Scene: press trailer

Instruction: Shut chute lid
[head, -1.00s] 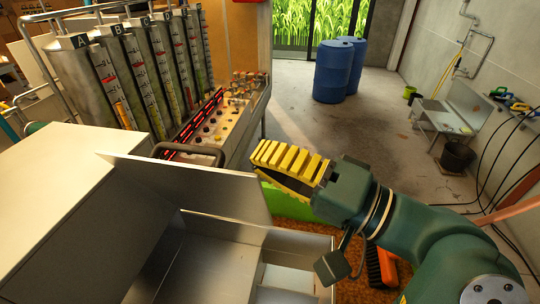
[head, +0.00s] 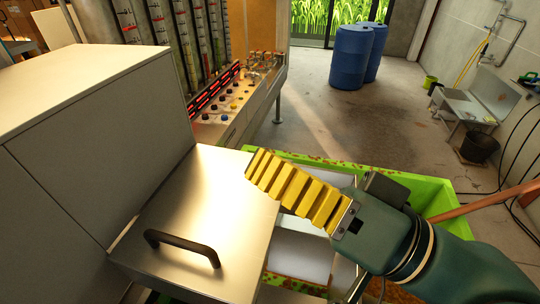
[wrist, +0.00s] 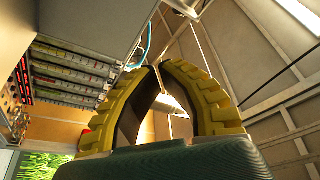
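The chute lid (head: 205,195) is a brushed metal plate with a black bar handle (head: 182,247) facing up. In the head view it lies about flat over the chute, beside the pale metal cabinet (head: 95,130). I cannot tell whether it is fully seated. My gripper (head: 253,165) has yellow ribbed fingers, which cross the lid's far right corner in the picture; contact is unclear. The fingertips meet or nearly meet in the wrist view (wrist: 159,66), with nothing held between them. The lid is not identifiable in the wrist view.
A green-rimmed bin (head: 445,190) stands under and beyond my arm, with pale panels between it and the lid. A control panel (head: 225,105) with buttons is behind the cabinet. Blue barrels (head: 352,55) stand far back on open floor. A copper-coloured pipe (head: 490,202) is at right.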

